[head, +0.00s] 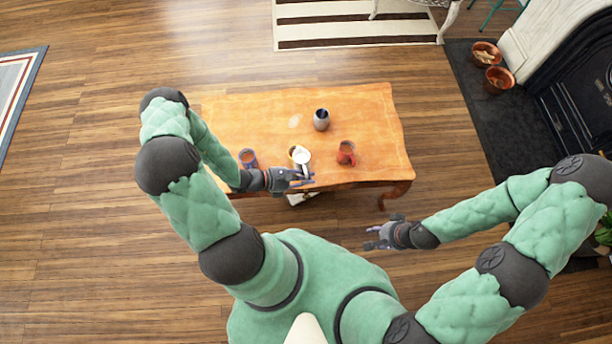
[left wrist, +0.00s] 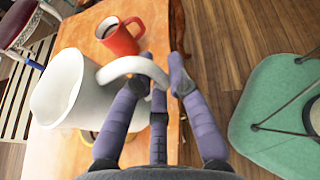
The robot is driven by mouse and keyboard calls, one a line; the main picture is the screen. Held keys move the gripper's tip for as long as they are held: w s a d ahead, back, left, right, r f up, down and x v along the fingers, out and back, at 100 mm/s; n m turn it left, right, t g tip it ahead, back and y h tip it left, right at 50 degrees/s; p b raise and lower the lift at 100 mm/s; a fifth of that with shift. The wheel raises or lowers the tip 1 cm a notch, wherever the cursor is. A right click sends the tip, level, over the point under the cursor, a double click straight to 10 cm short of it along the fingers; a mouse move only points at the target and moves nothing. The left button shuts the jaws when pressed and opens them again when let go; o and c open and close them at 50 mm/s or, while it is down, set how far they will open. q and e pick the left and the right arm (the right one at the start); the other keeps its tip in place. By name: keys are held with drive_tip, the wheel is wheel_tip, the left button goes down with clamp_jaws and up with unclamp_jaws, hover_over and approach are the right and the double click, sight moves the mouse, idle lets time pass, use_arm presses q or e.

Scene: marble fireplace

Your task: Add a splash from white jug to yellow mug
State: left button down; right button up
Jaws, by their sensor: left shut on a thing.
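The white jug (head: 303,158) is over the near edge of the table in the head view. In the left wrist view the jug (left wrist: 55,95) fills the left side, with its handle between my left fingers. My left gripper (head: 305,178) is shut on this handle; it also shows in the left wrist view (left wrist: 155,75). The yellow mug (head: 292,150) is mostly hidden behind the jug in the head view, and a bit of yellow (left wrist: 88,133) shows below the jug in the left wrist view. My right gripper (head: 375,238) is empty, off the table, its fingers apart.
A red mug (head: 346,156) with dark contents stands right of the jug. A grey vessel (head: 321,120) stands farther back. The far part of the wooden table (head: 370,105) is clear.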

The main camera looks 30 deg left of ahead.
use_arm(q)
drive_tip(key=shift+s+d+r+n+g+p, duration=0.15)
drive_tip(key=shift+r+n+g+p, duration=0.15)
drive_tip(key=shift+r+n, duration=0.45)
drive_tip(key=shift+r+n+h, duration=0.45)
drive_tip(key=shift+r+h, duration=0.1)
drive_tip(key=shift+h, duration=0.05)
wheel_tip(320, 180, down, 2)
drive_tip(key=shift+f+n+g+b, duration=0.1)
drive_tip(key=shift+n+g+b, duration=0.2)
drive_tip(key=shift+b, duration=0.8)
drive_tip(key=shift+w+r+n+h, duration=0.2)
drive_tip(key=shift+r+n+h, duration=0.1)
drive_tip(key=shift+r+h, duration=0.15)
drive_tip(key=shift+r+y+p, duration=0.1)
drive_tip(key=shift+y+p, duration=0.15)
drive_tip(key=shift+p, duration=0.05)
drive_tip(key=shift+w+a+f+n+g+b, duration=0.1)
drive_tip(key=shift+a+f+n+g+b, duration=0.1)
drive_tip(key=shift+f+b, duration=0.2)
drive_tip(key=shift+w+a+f+n+g+b, duration=0.1)
drive_tip(key=shift+a+f+b, duration=0.1)
drive_tip(key=shift+f+b, duration=0.2)
drive_tip(key=shift+w+a+r+n+h+p, duration=0.15)
drive_tip(key=shift+r+n+h, duration=0.2)
drive_tip(key=shift+n+h, duration=0.05)
drive_tip(key=shift+w+a+r+n+h+p, duration=0.1)
drive_tip(key=shift+w+r+n+h+p, duration=0.05)
drive_tip(key=shift+r+n+h, duration=0.25)
idle(1.3)
